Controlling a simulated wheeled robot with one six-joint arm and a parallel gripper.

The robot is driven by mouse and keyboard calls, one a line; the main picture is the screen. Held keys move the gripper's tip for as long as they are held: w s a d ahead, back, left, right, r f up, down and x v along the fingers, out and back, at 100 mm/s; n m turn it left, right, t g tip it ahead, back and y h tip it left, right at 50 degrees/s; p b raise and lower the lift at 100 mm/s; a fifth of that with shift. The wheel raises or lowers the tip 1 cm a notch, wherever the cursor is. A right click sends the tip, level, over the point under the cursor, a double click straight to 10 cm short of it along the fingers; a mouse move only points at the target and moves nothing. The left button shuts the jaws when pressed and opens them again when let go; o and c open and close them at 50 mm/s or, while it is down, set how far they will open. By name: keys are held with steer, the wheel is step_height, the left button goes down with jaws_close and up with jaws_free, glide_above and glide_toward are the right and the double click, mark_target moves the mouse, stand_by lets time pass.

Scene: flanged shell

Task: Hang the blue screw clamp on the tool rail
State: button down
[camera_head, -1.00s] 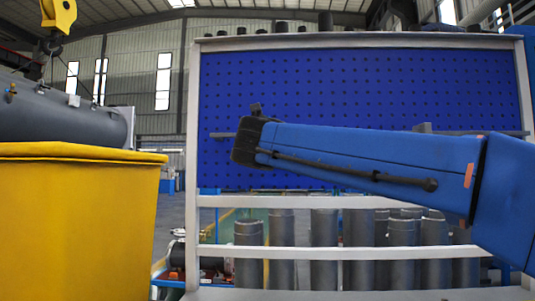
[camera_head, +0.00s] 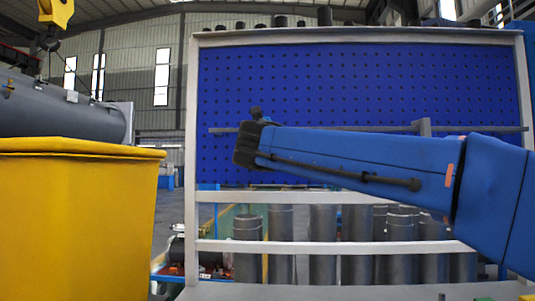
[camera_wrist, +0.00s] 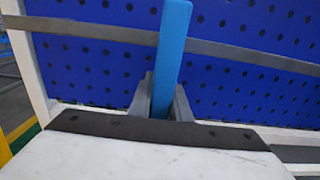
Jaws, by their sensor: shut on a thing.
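The blue screw clamp (camera_wrist: 172,45) shows in the wrist view as a smooth blue bar, standing nearly upright and slightly tilted. My gripper (camera_wrist: 163,103) is shut on its lower part, with a grey finger on each side. The tool rail (camera_wrist: 100,31) is a grey bar that passes behind the clamp in this view; whether they touch I cannot tell. In the head view the rail (camera_head: 370,128) runs across the lower part of the blue perforated panel. There my arm hides the gripper's fingers and the clamp.
The blue perforated panel (camera_head: 340,80) sits in a pale frame (camera_head: 191,110). A grey block (camera_head: 424,127) stands on the rail toward the right. Several grey cylinders (camera_head: 323,230) stand below the panel. A yellow bin (camera_head: 75,220) is at the left.

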steer(key=c, duration=1.6)
jaws_free()
steer(key=shift+o, duration=0.2)
steer(key=s, duration=1.7)
steer(key=shift+s+a, duration=0.2)
steer(key=shift+a, duration=0.1)
steer(key=shift+s, duration=0.1)
